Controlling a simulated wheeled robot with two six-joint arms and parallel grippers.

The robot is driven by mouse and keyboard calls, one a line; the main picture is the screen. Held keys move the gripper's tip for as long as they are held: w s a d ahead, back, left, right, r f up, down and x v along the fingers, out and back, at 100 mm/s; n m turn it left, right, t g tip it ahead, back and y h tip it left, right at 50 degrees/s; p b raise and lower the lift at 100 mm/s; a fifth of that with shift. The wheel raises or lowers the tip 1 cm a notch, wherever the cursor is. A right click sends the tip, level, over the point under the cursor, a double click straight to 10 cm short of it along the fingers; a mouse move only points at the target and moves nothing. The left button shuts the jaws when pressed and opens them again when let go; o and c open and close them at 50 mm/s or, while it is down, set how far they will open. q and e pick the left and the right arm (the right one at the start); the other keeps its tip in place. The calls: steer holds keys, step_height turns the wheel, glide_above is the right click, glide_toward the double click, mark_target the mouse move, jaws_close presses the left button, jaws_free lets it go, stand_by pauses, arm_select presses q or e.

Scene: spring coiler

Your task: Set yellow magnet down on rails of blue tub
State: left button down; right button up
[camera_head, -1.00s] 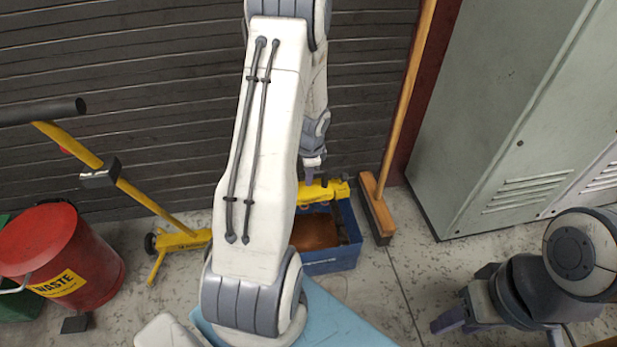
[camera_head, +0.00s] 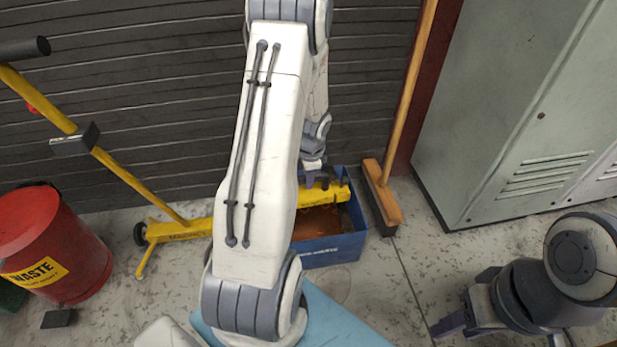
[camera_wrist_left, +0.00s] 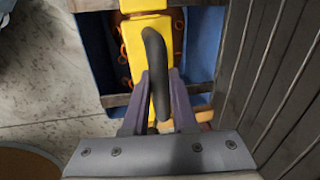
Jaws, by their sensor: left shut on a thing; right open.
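The yellow magnet (camera_head: 328,200) is a long bar with a dark curved handle (camera_wrist_left: 157,68). My left gripper (camera_wrist_left: 159,88) is shut on that handle, one finger on each side. In the head view my left gripper (camera_head: 316,178) is above the blue tub (camera_head: 335,250), partly behind my forearm. The magnet lies across the tub's opening in both views. Grey rails (camera_wrist_left: 117,99) cross the tub in the wrist view; I cannot tell whether the magnet touches them. Orange-brown contents (camera_head: 318,222) show inside. My right gripper (camera_head: 462,303) is open and empty at the lower right.
A broom (camera_head: 384,200) stands right of the tub, before grey lockers (camera_head: 520,110). A ribbed dark wall (camera_head: 120,110) is behind. Left are a yellow wheeled tool (camera_head: 180,229) with a pole and a red waste bin (camera_head: 50,245). Floor is clear between tub and right gripper.

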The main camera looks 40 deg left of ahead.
arm_select(q)
steer(key=shift+f, duration=0.55)
steer(key=shift+f+b, duration=0.5)
steer(key=shift+b, duration=0.2)
stand_by(0.5)
steer(key=c, duration=0.6)
jaws_free()
steer(key=shift+f, duration=0.1)
steer(key=r+p, duration=0.2)
steer(key=r, duration=0.1)
steer(key=s+d+r+p, duration=0.1)
steer(key=r+p, duration=0.1)
steer(key=r, duration=0.2)
steer(key=r+p, duration=0.3)
steer(key=shift+s+d+r, duration=0.15)
steer(key=shift+d+r, duration=0.1)
steer(key=shift+d, duration=0.05)
